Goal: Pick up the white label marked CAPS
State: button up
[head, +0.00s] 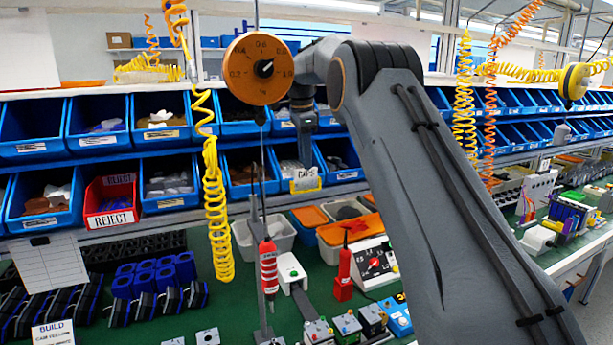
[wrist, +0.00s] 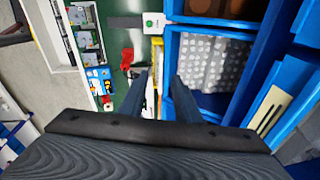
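The white label marked CAPS (head: 305,175) has a yellow lower edge and is at the front of the lower row of blue bins, in the middle of the head view. In the head view my gripper (head: 305,158) points down just above the label, close to its top edge; contact cannot be told. In the wrist view my gripper (wrist: 166,80) has its two fingers apart with a gap between them. A thin white and yellow strip shows beyond the fingers at the bin edge; I cannot tell whether it is the label. The lettering is not readable there.
Blue bins (head: 99,128) stand in two rows behind, and a red REJECT bin (head: 111,201) is at left. The orange rotary dial (head: 258,69) and yellow coiled hose (head: 216,215) hang left of my arm. Grey and orange tubs (head: 347,230) stand below the label on the green bench.

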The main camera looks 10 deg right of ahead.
aim_at(306, 179)
jog(key=shift+w+d+f+p, duration=0.15)
jog(key=shift+f+p, duration=0.3)
jog(key=shift+f, duration=0.85)
jog(key=shift+c, duration=0.2)
grip_shut()
jog(key=shift+r, duration=0.1)
